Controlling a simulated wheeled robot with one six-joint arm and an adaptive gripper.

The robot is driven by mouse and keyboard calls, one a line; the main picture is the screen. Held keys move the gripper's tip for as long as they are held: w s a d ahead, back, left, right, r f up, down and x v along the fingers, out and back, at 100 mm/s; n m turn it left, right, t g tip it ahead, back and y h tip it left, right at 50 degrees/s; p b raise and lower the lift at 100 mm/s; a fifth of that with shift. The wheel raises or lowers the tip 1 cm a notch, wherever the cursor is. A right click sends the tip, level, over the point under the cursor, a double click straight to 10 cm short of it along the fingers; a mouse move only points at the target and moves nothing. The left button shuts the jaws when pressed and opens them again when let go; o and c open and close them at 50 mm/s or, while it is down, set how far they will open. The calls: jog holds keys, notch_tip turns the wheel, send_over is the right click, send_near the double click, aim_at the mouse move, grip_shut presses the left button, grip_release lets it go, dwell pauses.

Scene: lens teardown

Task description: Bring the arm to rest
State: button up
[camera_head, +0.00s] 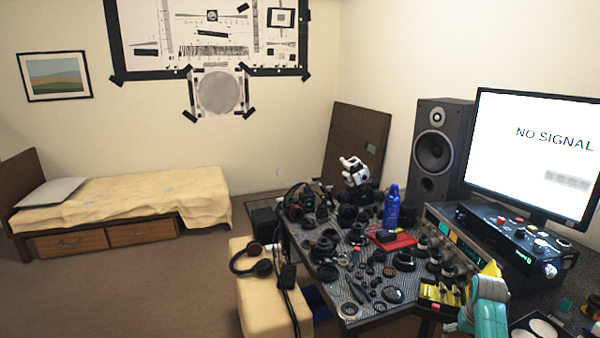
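No gripper of mine can be made out in the head view, and I cannot tell how my arm is posed. A teal and grey rounded shape (488,305) rises from the bottom edge at the lower right, in front of the desk; I cannot tell what it is. The desk (375,318) is on the right, its patterned top covered with many small dark lens parts.
A blue spray can (391,207) and a red tray (392,242) stand among the parts. A speaker (440,150), a monitor (530,150) and a control box (515,246) line the right. A cream seat (258,298) stands before the desk. The brown floor (130,290) is clear.

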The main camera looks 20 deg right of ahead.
jog(key=s+a+f+n+t+h, duration=0.1)
jog(key=s+a+f+n+t, duration=0.2)
jog(key=a+f, duration=1.2)
jog(key=s+a+f+t, duration=0.3)
jog(key=s+a, duration=1.1)
jog(key=a, duration=0.1)
jog(key=s+a+r+n+t, duration=0.1)
jog(key=s+a+r+t, duration=0.1)
jog(key=s+a+r, duration=0.45)
jog(key=s+a+r+n+t, duration=0.1)
jog(key=s+a+r+t, duration=0.15)
jog(key=s, duration=0.65)
jog(key=s+a+r+n+t+y, duration=0.1)
jog(key=s+a+r, duration=0.1)
jog(key=s+r, duration=0.3)
jog(key=s+a+r+n+t+y, duration=0.1)
jog(key=s+r, duration=0.4)
jog(key=r, duration=0.8)
jog(key=shift+s+a+r+t, duration=0.15)
jog(key=shift+a+r+t, duration=0.25)
jog(key=shift+a+t, duration=0.1)
